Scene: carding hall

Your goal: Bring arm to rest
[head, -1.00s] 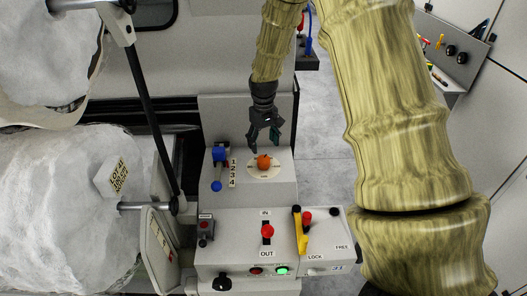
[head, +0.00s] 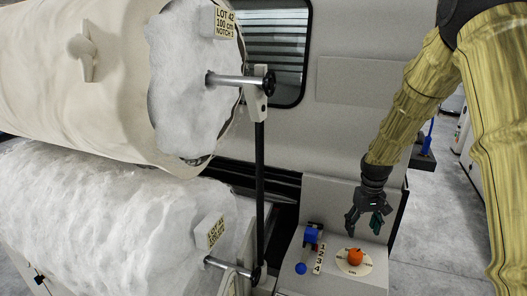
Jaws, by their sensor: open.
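My arm comes in from the right of the head view in a yellow, wrinkled cover. My gripper (head: 364,231) hangs at its end, pointing down, with dark fingers apart and nothing seen between them. It is just above and beside an orange-red knob (head: 355,257) on a round pale dial (head: 347,268) on the grey control panel (head: 326,284). I cannot tell whether a fingertip touches the knob.
Two large white fibre rolls, an upper one (head: 187,85) labelled LOT 42 and a lower one (head: 110,225), fill the left. A black upright bar (head: 260,180) stands between them and the panel. Bare floor (head: 440,215) shows at the right.

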